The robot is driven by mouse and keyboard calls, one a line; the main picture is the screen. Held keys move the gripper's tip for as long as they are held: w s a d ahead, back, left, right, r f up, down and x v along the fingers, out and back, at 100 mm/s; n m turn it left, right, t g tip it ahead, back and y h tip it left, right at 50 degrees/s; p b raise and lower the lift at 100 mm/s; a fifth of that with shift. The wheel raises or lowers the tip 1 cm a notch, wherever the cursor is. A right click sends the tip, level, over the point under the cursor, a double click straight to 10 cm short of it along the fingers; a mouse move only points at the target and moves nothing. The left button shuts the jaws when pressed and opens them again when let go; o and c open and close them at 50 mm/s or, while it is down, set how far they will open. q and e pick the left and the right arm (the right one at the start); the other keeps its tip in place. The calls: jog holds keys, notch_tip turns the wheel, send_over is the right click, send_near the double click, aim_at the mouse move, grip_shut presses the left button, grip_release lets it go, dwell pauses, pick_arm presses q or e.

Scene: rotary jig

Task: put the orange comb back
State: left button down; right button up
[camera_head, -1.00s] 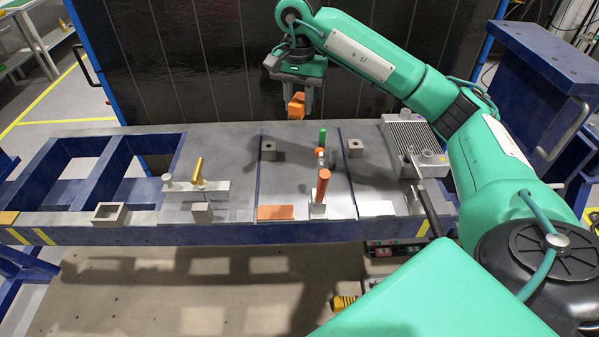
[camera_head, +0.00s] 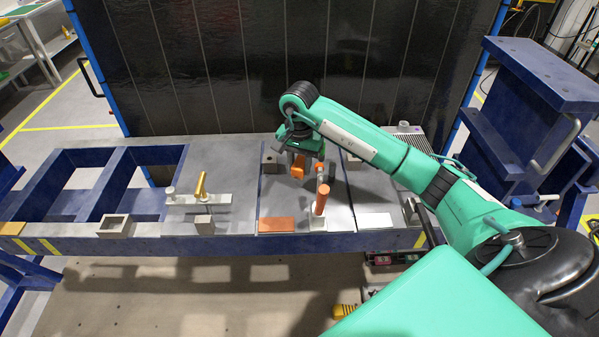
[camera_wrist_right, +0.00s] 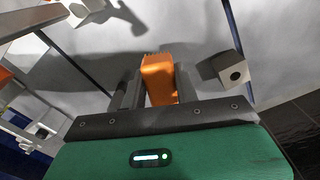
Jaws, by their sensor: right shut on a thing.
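My right gripper (camera_head: 299,160) is shut on the orange comb (camera_head: 297,170) and holds it over the middle plate of the bench. In the right wrist view the comb (camera_wrist_right: 158,78) sits between the two fingers (camera_wrist_right: 157,90), its toothed edge pointing away from the palm. Whether it touches anything below is hard to tell. A flat orange pad (camera_head: 277,225) lies at the plate's front left. My left gripper is not in view.
An orange cylinder (camera_head: 321,200) leans on a stand right of the comb. A block with a hole (camera_head: 270,163) stands to its left and shows in the wrist view (camera_wrist_right: 232,68). A gold-handled clamp (camera_head: 201,187) is further left.

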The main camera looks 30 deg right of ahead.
aim_at(299, 186)
notch_tip(299, 186, down, 4)
jog(key=shift+f+p, duration=0.1)
jog(key=shift+p, duration=0.65)
jog(key=shift+f, duration=0.25)
jog(key=shift+f, duration=0.1)
jog(key=shift+f+b, duration=0.1)
jog(key=shift+b, duration=0.2)
jog(key=o, duration=0.9)
jog(key=shift+o, duration=0.2)
